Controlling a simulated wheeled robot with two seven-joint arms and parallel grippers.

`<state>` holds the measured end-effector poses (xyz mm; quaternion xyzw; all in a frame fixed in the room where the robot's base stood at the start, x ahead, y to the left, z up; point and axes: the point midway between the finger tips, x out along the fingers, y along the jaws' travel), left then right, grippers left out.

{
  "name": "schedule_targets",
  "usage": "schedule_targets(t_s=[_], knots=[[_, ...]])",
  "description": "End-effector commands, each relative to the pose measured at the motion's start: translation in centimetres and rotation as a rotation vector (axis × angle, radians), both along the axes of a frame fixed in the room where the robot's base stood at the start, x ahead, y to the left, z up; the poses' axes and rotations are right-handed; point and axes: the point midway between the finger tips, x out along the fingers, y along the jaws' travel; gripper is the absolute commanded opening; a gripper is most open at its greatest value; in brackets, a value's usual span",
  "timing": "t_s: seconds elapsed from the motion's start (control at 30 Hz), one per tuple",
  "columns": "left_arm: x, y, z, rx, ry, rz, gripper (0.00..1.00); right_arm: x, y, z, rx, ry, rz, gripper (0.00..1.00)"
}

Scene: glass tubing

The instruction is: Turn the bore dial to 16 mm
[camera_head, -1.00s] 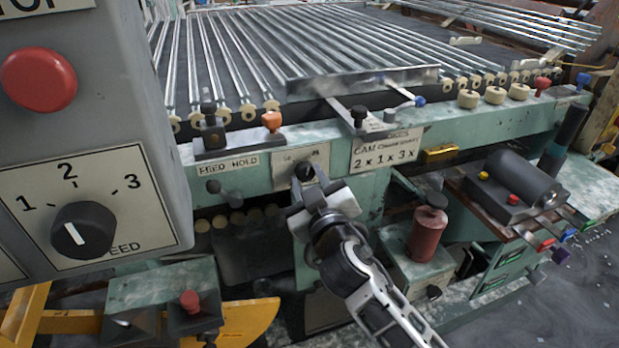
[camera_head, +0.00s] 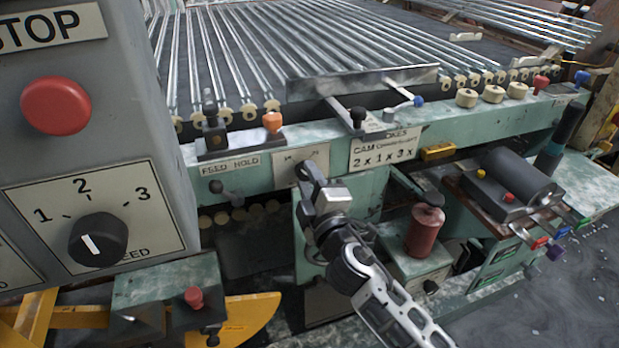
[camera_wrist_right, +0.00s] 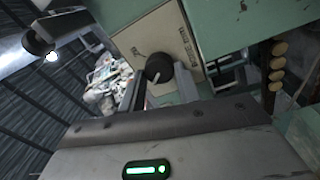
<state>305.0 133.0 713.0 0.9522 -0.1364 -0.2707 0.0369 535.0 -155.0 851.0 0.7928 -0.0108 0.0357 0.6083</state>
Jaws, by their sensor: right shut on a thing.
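The bore dial (camera_wrist_right: 158,68) is a dark round knob with a white pointer line, on a pale plate with small lettering. In the right wrist view it sits between the fingers of my right gripper (camera_wrist_right: 160,88), which is shut on it. In the head view my right gripper (camera_head: 308,173) reaches the same small plate (camera_head: 288,158) on the green machine front and covers most of the knob. The scale marks are too small to read, so the setting cannot be told. My left gripper is not in view.
A grey control box with a red stop button (camera_head: 56,105) and a speed dial (camera_head: 98,240) stands close at the left. A lever with an orange knob (camera_head: 272,122) is above the plate. A red cylinder (camera_head: 425,230) stands right of my arm. Glass tubes (camera_head: 330,40) lie behind.

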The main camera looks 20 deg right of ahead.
Motion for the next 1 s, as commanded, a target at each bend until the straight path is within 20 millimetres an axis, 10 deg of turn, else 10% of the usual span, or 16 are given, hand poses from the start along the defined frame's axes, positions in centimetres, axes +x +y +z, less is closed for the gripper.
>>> schedule_targets(t_s=[0.8,0.83,0.9,1.0], knots=[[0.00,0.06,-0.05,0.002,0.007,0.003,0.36,0.07,0.01,0.28,-0.123,-0.011,0.001,0.10],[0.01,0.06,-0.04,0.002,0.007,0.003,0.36,0.07,0.01,0.28,-0.123,-0.011,0.001,0.38],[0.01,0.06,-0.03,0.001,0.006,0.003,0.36,0.06,0.00,0.23,-0.122,-0.010,0.001,0.55],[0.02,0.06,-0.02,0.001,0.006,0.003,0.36,0.05,0.00,0.17,-0.121,-0.009,0.000,0.55]])
